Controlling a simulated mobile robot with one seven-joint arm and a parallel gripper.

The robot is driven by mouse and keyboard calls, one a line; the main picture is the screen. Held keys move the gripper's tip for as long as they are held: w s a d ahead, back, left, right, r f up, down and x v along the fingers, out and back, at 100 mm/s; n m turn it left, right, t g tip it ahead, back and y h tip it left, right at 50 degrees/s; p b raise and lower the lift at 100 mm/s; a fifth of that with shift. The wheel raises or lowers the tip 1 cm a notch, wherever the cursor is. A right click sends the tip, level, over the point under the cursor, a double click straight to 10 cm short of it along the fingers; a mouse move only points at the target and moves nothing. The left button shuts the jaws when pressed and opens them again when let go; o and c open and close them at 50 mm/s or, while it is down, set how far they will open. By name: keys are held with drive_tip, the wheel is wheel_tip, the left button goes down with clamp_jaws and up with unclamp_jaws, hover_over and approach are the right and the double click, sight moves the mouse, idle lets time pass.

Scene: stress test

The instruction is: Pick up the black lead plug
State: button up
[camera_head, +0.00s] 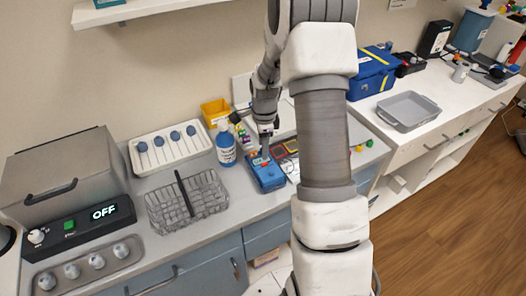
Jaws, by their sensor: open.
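My gripper (265,150) points down just above the back end of a blue box-shaped device (268,177) on the grey counter. It is small in the head view, and I see nothing clearly held in it. The blue device has a small red or orange patch at its back end, close under the gripper. I cannot make out the black lead plug for certain; it may be too small to see or hidden by the gripper and arm. Whether the fingertips touch the device cannot be told.
A blue-labelled bottle (225,143) and a wire basket (174,208) stand left of the device. A yellow bin (215,111) is behind. A grey tray (408,111) and blue case (373,74) sit on the white bench.

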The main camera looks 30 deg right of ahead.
drive_tip(key=shift+c, duration=0.3)
clamp_jaws()
idle(0.3)
